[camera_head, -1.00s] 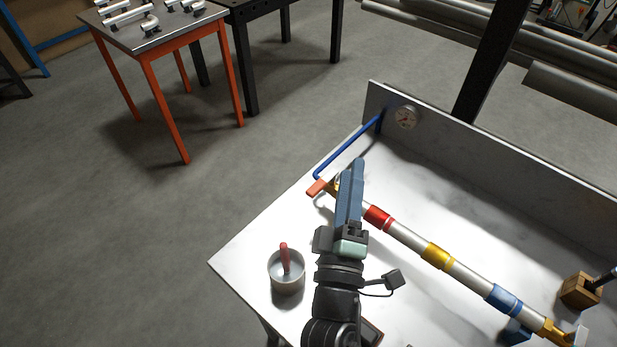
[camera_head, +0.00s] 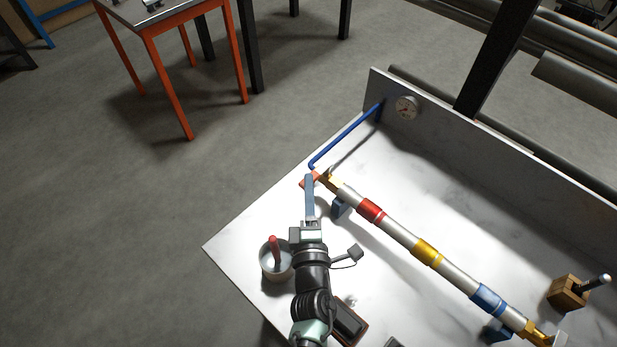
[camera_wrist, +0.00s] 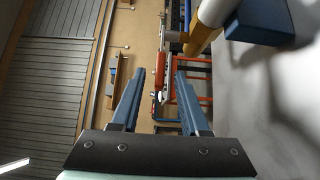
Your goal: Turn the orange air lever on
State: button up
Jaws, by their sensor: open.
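The orange air lever (camera_head: 303,182) sits at the brass fitting (camera_head: 329,181) on the far left end of the banded pipe, where the blue hose (camera_head: 345,137) joins. It points out toward the lower left of the head view, partly covered by my fingers. My gripper (camera_head: 309,178) reaches up to it with blue fingers. In the wrist view my gripper (camera_wrist: 159,73) is open, and the orange lever (camera_wrist: 160,72) shows between and beyond the fingertips. I cannot tell whether a finger touches it.
The silver pipe (camera_head: 398,234) with red, yellow and blue bands runs across the white bench on blue supports. A cup (camera_head: 272,268) with a red-handled tool stands just left of my wrist. A gauge (camera_head: 406,107) is on the back panel. A wooden block (camera_head: 567,293) stands at right.

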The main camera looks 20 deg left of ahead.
aim_at(316, 176)
jog(key=shift+x, duration=1.5)
grip_shut()
dwell(0.4)
